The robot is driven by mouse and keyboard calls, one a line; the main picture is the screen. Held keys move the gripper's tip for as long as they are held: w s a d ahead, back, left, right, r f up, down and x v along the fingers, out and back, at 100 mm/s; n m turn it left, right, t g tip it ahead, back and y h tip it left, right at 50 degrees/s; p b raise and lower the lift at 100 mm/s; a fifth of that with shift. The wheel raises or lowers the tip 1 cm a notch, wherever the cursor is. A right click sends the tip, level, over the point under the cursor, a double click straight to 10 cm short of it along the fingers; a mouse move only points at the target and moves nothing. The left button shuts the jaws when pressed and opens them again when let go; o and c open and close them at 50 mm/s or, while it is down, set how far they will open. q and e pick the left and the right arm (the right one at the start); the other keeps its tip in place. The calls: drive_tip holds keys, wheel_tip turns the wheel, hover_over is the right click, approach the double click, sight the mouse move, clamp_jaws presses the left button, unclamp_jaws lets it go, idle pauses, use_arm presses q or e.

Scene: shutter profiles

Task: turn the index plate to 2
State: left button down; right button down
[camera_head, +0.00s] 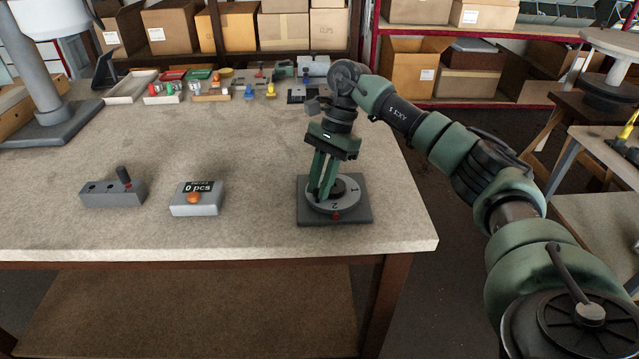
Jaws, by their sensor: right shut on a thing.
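The index plate (346,208) is a round grey disc on a square dark grey base (362,216) near the front right of the table. Its digit 2 faces the front, close behind a red mark (336,216) on the base. Its digit 1 is at the right side of the disc. My right gripper (321,192) points down at the left part of the disc, with its green fingers shut on a part of the plate. The fingers hide the held part and the disc's left side. My left gripper is not in view.
A grey counter box (196,203) reading "0 pcs" with an orange button stands left of the plate. A grey block with a dark peg (112,194) is further left. Trays and small coloured parts line the back. The table (250,140) is clear between.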

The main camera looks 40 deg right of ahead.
drive_tip(key=c, duration=1.3)
unclamp_jaws()
drive_tip(key=shift+d+r, duration=0.1)
drive_tip(key=shift+r, duration=0.05)
drive_tip(key=shift+c, duration=0.2)
drive_tip(key=shift+o, duration=0.2)
drive_tip(key=v, duration=0.7)
drive_tip(key=shift+d+r+b, duration=0.2)
drive_tip(key=shift+r+b, duration=0.1)
drive_tip(key=shift+b, duration=0.05)
drive_tip(key=shift+s, duration=0.1)
